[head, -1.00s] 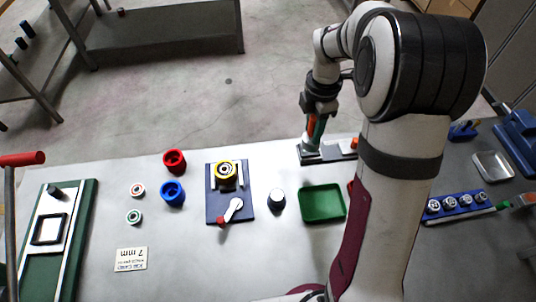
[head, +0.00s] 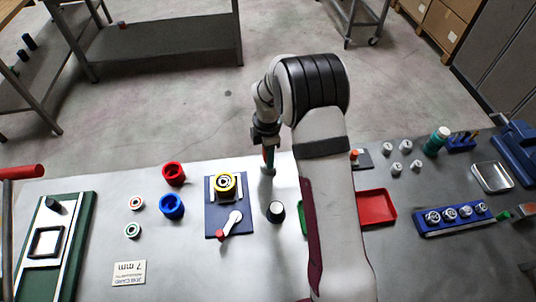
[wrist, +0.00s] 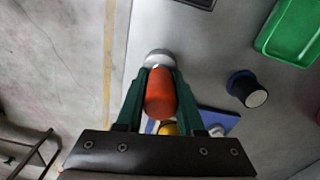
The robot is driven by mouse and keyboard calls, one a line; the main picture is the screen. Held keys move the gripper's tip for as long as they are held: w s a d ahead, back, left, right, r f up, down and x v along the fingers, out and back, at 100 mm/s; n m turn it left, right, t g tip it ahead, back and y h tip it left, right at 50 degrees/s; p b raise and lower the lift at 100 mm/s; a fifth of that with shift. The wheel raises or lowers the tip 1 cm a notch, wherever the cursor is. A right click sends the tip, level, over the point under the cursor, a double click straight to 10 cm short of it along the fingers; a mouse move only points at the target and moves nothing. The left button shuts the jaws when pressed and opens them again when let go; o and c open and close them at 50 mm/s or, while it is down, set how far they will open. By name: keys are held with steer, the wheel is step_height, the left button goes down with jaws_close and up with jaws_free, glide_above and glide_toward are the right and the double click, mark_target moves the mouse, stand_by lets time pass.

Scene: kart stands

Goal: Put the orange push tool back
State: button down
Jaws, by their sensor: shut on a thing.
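My gripper (wrist: 150,100) is shut on the orange push tool (wrist: 160,93), with green fingers on both sides of its orange handle. The tool's pale round end (wrist: 157,58) shows beyond the fingertips in the wrist view. In the head view my gripper (head: 267,150) holds the tool near the table's far edge, behind and right of the blue fixture plate (head: 214,226). A dark flat stand (head: 364,160) with a small orange piece on it lies to the right, partly hidden by my arm.
The blue plate carries a yellow-ringed part (head: 224,184) and a red-tipped lever (head: 231,224). A dark pot (head: 275,211) stands to its right. A green tray (wrist: 296,30) and a red tray (head: 376,207) lie farther right. Red (head: 174,173) and blue (head: 172,206) cups stand left.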

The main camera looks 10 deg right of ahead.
steer(key=shift+f, duration=0.15)
steer(key=c, duration=0.5)
jaws_free()
step_height(320, 180, up, 12)
steer(key=shift+f, duration=0.1)
steer(key=shift+s+r, duration=0.1)
steer(key=shift+r, duration=0.3)
steer(key=s+r+m+y, duration=0.1)
steer(key=s+r+m, duration=0.3)
steer(key=s+m, duration=0.5)
steer(key=s+r+m, duration=0.4)
steer(key=s+m, duration=0.3)
steer(key=s, duration=0.4)
steer(key=s+m, duration=0.3)
steer(key=s+f+m, duration=0.1)
steer(key=s+m, duration=0.2)
steer(key=s, duration=0.1)
steer(key=s+f+m, duration=0.1)
steer(key=s+m, duration=0.2)
steer(key=s, duration=0.1)
steer(key=shift+s+a+y, duration=0.2)
steer(key=shift+s+y, duration=0.05)
steer(key=shift+y, duration=0.15)
